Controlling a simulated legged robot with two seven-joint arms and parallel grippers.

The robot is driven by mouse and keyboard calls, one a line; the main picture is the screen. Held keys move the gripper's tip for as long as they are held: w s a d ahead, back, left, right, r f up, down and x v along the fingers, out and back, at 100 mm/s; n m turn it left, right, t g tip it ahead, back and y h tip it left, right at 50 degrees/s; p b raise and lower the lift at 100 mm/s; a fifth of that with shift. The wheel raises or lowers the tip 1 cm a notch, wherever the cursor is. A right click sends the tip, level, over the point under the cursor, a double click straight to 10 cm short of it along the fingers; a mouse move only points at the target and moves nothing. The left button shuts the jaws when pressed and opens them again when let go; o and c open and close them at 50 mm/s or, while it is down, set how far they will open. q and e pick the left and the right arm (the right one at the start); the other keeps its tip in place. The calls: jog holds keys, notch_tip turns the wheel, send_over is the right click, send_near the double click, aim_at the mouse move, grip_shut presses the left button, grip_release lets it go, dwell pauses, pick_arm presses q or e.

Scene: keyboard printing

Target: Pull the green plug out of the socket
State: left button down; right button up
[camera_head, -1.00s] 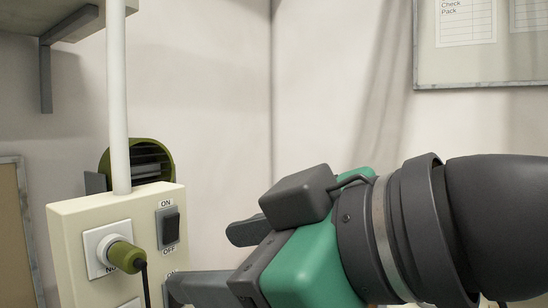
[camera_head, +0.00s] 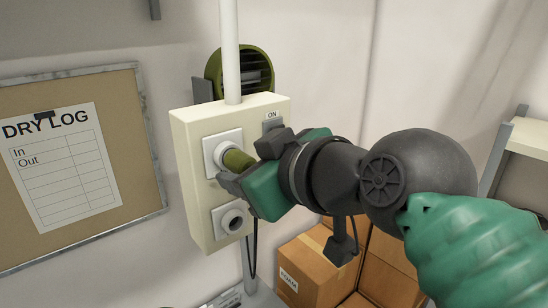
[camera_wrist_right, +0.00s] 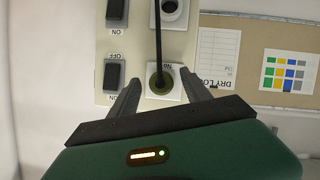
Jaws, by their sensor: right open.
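The green plug (camera_head: 238,159) sits in the upper socket (camera_head: 209,156) of a cream wall box, with its black cord hanging down. In the right wrist view the plug (camera_wrist_right: 159,83) shows end-on, its cord running up the picture. My right gripper (camera_head: 246,167) is at the plug in the head view and hides part of it. In the right wrist view my right gripper (camera_wrist_right: 161,90) is open, with one finger on each side of the plug and gaps visible between. My left gripper is not in view.
A lower empty socket (camera_head: 232,219) and a switch (camera_wrist_right: 115,75) are on the cream box (camera_head: 189,207). A white pipe (camera_head: 231,50) rises from it, before a green vent (camera_head: 260,72). Cardboard boxes (camera_head: 310,268) stand below. A DRY LOG board (camera_head: 130,128) hangs at left.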

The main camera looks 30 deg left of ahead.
jog(key=shift+a, duration=0.25)
jog(key=shift+s, duration=0.1)
jog(key=shift+c, duration=1.4)
jog(key=shift+d, duration=0.15)
grip_shut()
